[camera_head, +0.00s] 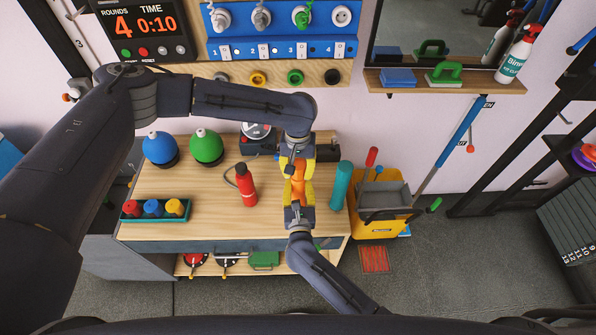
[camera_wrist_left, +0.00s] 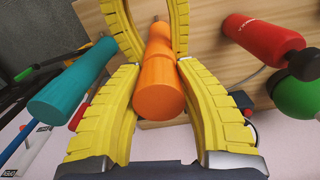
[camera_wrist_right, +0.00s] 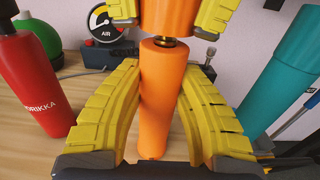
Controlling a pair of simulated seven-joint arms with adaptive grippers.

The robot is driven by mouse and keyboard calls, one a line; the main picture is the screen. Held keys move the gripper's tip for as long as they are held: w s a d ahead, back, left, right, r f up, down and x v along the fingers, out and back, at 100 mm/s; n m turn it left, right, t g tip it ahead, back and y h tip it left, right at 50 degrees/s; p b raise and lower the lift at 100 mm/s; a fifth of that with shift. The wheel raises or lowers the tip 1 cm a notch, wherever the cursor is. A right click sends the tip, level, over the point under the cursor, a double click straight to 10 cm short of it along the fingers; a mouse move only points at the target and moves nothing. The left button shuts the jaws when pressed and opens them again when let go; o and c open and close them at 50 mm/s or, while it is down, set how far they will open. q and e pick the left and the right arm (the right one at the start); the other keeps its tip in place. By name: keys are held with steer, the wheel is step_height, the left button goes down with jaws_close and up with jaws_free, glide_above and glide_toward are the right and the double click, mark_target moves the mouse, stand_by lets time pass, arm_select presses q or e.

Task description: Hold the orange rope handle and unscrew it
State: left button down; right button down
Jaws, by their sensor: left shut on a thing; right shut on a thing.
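The orange handle (camera_head: 298,184) stands upright above the wooden bench top, between my two grippers. My left gripper (camera_head: 297,165) comes from the far side, its yellow fingers closed on the upper orange part, which shows in the left wrist view (camera_wrist_left: 158,92). My right gripper (camera_head: 299,203) comes from the near side, its fingers around the lower orange part (camera_wrist_right: 160,105). A short brass-coloured neck (camera_wrist_right: 167,41) shows between the two orange parts in the right wrist view. The fingers hide much of the handle in the head view.
A teal cylinder (camera_head: 341,185) stands just right of the grippers and a red bottle (camera_head: 246,184) to the left. Green (camera_head: 206,146) and blue (camera_head: 159,148) rounded bottles and an air gauge box (camera_head: 258,139) stand behind. A yellow bucket (camera_head: 382,220) is right of the bench.

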mark_target(298, 164)
arm_select(q)
steer(key=shift+r, duration=0.6)
steer(key=shift+r, duration=0.1)
steer(key=shift+r, duration=1.9)
arm_select(e)
steer(key=c, duration=1)
jaws_free()
